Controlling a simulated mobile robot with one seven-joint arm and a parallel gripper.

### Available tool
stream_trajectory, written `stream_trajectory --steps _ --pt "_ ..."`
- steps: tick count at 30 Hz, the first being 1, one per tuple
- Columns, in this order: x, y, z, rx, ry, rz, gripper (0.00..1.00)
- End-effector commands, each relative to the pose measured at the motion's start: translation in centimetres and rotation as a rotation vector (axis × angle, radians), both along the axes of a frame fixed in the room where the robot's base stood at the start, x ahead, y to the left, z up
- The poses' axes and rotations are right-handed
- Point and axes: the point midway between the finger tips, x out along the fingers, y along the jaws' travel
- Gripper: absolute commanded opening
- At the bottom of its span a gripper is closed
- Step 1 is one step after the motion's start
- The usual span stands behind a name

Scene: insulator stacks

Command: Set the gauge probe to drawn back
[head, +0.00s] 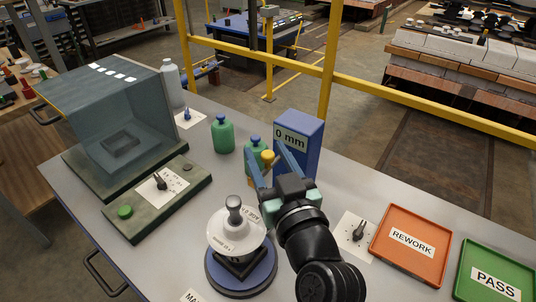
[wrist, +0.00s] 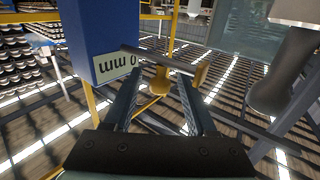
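The gauge is a blue box (head: 299,140) with a "0 mm" label, standing at the back of the bench. The box also shows in the wrist view (wrist: 95,30). Its probe is a grey rod (wrist: 165,60) with a yellow end piece (wrist: 201,74) and a yellow knob (wrist: 159,82). In the head view the yellow knob (head: 267,157) shows near my fingertips. My gripper (head: 265,157) is open, with its fingers spread. In the wrist view the knob shows between the fingers, with gaps on both sides. I cannot tell how deep it sits between them.
A stand with a white disc (head: 222,245) and grey insulator is close left of my arm. Green bottles (head: 223,135) stand left of the gauge. A glass-sided box (head: 120,110) and switch panel (head: 158,200) are farther left. Orange (head: 381,252) and green (head: 466,285) trays lie right.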

Motion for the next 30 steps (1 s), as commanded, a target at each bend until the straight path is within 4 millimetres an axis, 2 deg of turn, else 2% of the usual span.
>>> stream_trajectory --steps 1,9,30 --pt "-0.02 -0.02 0.0 0.0 0.0 0.0 0.46" --pt "-0.03 -0.03 0.0 0.0 0.0 0.0 0.0" --pt "-0.04 -0.08 -0.01 0.0 0.0 -0.001 0.0"
